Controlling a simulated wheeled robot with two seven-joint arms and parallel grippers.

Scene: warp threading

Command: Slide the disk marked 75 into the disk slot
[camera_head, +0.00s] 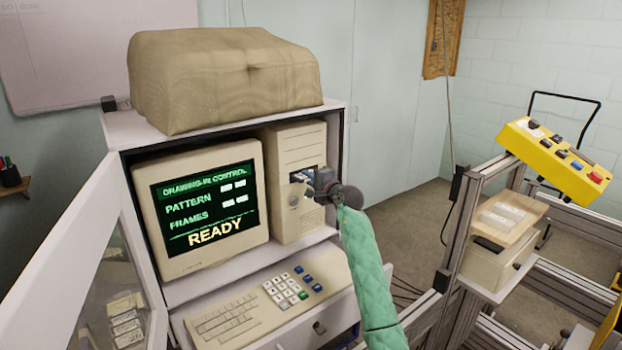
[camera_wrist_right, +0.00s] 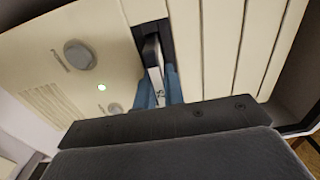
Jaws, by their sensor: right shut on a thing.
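The beige computer tower (camera_head: 297,215) stands in the cabinet to the right of the monitor. Its dark disk slot area (camera_wrist_right: 151,32) shows in the right wrist view. A small mark on the disk is too small to read surely. The gripper hides the disk's rear. My left gripper is not in view.
The monitor (camera_head: 205,205) reads READY. A keyboard (camera_head: 265,300) lies on the shelf below. A cloth cover (camera_head: 225,80) sits on the cabinet, whose glazed door (camera_head: 80,260) stands open at left. A metal frame with a yellow control box (camera_head: 555,160) stands at right.

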